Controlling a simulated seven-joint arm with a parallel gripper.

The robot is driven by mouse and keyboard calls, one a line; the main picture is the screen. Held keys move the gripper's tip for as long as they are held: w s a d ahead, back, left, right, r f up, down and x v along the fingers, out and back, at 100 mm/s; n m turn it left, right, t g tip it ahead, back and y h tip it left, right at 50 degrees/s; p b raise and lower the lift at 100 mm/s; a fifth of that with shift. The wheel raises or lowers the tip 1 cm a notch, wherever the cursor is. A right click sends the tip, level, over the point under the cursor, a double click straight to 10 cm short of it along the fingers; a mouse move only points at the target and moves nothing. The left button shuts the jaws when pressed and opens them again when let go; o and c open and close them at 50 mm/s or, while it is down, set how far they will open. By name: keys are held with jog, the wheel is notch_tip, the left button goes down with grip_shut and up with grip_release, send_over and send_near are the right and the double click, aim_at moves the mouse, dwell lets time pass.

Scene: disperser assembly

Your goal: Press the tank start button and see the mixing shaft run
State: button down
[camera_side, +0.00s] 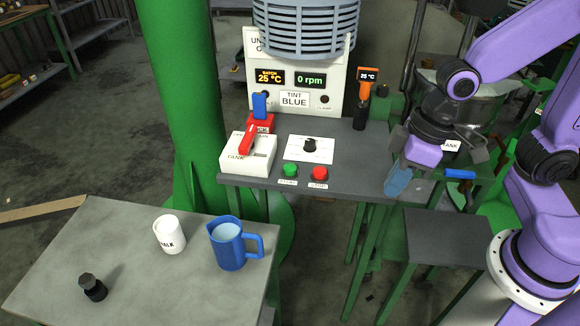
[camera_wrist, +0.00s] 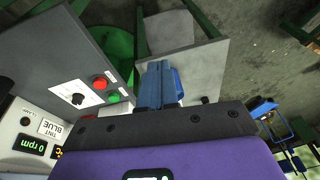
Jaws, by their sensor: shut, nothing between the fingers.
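The green start button (camera_side: 290,170) and the red button (camera_side: 319,174) sit side by side on the front of the grey console (camera_side: 365,160). The wrist view shows the green button (camera_wrist: 113,97) and red button (camera_wrist: 99,83) too. My gripper (camera_side: 397,184) has its blue fingers shut and empty, pointing down beyond the console's right front edge, right of both buttons and apart from them. In the wrist view the fingers (camera_wrist: 160,85) are together. The panel display (camera_side: 310,79) reads 0 rpm. A metal tank (camera_side: 480,85) stands behind my arm; I cannot make out its mixing shaft.
A dial (camera_side: 310,144) and a white box with a red lever (camera_side: 247,150) are on the console. A blue jug (camera_side: 230,247), a white chalk cup (camera_side: 169,234) and a black knobbed piece (camera_side: 93,288) stand on the front-left table. A blue-handled valve (camera_side: 460,174) is right of my gripper.

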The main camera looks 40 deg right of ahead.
jog(key=w+a+f+m+t+y, duration=0.1)
jog(key=w+a+m+t, duration=0.15)
jog(key=w, duration=0.55)
jog(key=w+a+f+m+t+y, duration=0.1)
jog(key=w+a+m, duration=0.1)
jog(key=w+m, duration=0.35)
jog(key=m+t+h, duration=0.1)
jog(key=m+t, duration=0.3)
jog(key=m, duration=0.1)
send_over(293, 168)
notch_tip(293, 168, down, 2)
jog(key=shift+f, duration=0.15)
jog(key=shift+f, duration=4.45)
jog(key=shift+f, duration=0.1)
jog(key=shift+f, duration=0.3)
